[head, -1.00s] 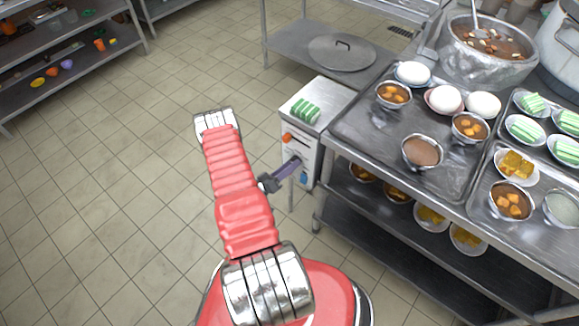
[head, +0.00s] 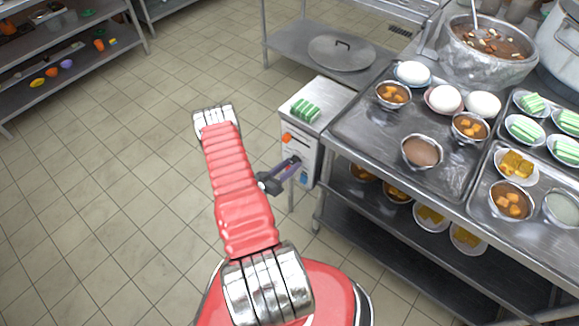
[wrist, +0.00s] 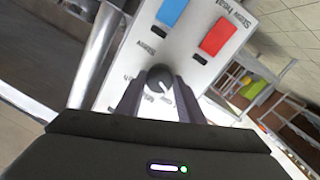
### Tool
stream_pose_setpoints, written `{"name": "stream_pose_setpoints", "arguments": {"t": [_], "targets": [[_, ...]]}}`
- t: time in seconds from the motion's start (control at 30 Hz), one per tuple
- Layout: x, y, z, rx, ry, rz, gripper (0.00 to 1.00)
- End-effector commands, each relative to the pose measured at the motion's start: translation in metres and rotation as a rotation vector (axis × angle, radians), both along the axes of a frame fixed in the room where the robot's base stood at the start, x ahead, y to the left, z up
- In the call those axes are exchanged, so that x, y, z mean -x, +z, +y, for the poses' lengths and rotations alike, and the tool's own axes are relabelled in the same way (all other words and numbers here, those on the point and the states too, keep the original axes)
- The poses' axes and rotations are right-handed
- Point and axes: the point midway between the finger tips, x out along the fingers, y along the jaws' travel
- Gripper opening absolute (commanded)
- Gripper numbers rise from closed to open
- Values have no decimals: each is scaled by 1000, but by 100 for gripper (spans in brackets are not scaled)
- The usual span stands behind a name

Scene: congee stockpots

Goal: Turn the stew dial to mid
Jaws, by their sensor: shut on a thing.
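The stew dial is a dark round knob (wrist: 160,76) on a white control panel (wrist: 192,52), seen in the wrist view with small lettering around it. The lettering is partly hidden and too blurred to read surely. My gripper (wrist: 160,95) is shut on the knob, one finger on each side. In the head view, my gripper (head: 293,166) reaches the front of the white control box (head: 304,150) and covers the dial there. A red switch (wrist: 218,37) and a blue switch (wrist: 172,11) sit on the panel; lettering by the red one appears to read "Stew heat".
Green-striped pieces (head: 305,109) lie on the box top. A steel table (head: 345,160) with trays of bowls stands to the right, close to my gripper. A large pot of stew (head: 488,48) is at the back right. The tiled floor (head: 120,180) at left is clear.

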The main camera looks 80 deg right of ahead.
Motion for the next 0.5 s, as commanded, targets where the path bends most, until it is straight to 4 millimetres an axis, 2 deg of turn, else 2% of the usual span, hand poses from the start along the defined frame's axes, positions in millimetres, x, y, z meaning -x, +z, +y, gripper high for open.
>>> {"name": "stream_pose_setpoints", "arguments": {"t": [0.5], "targets": [[-1,0,0,188,4,-454,12]]}}
